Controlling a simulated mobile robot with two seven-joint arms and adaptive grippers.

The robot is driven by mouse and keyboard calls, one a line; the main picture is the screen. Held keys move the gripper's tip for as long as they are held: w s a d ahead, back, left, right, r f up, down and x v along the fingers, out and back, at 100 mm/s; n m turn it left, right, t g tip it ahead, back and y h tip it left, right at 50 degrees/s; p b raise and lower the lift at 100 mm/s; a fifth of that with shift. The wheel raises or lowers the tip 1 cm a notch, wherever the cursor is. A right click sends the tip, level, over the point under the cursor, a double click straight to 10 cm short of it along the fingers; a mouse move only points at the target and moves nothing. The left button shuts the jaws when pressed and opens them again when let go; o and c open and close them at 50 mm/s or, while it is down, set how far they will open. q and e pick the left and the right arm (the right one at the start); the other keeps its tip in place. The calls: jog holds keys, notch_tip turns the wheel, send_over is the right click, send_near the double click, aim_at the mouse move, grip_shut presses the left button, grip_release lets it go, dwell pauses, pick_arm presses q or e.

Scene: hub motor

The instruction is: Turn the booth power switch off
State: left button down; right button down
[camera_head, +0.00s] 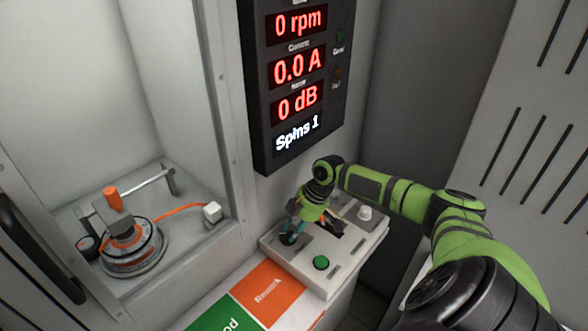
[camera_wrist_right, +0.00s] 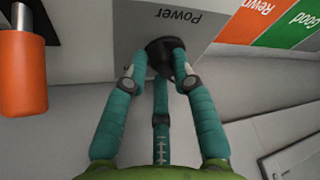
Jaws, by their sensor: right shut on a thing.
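The power switch is a black rotary knob (camera_wrist_right: 170,58) on a grey plate (camera_wrist_right: 130,28) lettered "Power" in the right wrist view. My right gripper (camera_wrist_right: 160,68) has its teal fingers closed around this knob. In the head view the right gripper (camera_head: 296,229) is over the left part of the white control panel (camera_head: 322,285), and its fingers largely hide the knob. The display (camera_head: 298,75) above reads 0 rpm, 0.0 A, 0 dB and "Spins 1". My left gripper is not in view.
The panel also carries a green button (camera_head: 321,262) and a white knob (camera_head: 365,212). An orange "Rework" area (camera_head: 268,290) and a green area (camera_head: 222,318) lie left of it. The booth at left holds a hub motor (camera_head: 132,246) with an orange cable (camera_head: 180,210).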

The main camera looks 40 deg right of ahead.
jog(key=c, duration=1)
grip_release()
jog(key=shift+r, duration=0.15)
jog(key=v, duration=1.1)
jog(key=shift+s+r, duration=0.2)
jog(key=shift+r, duration=0.1)
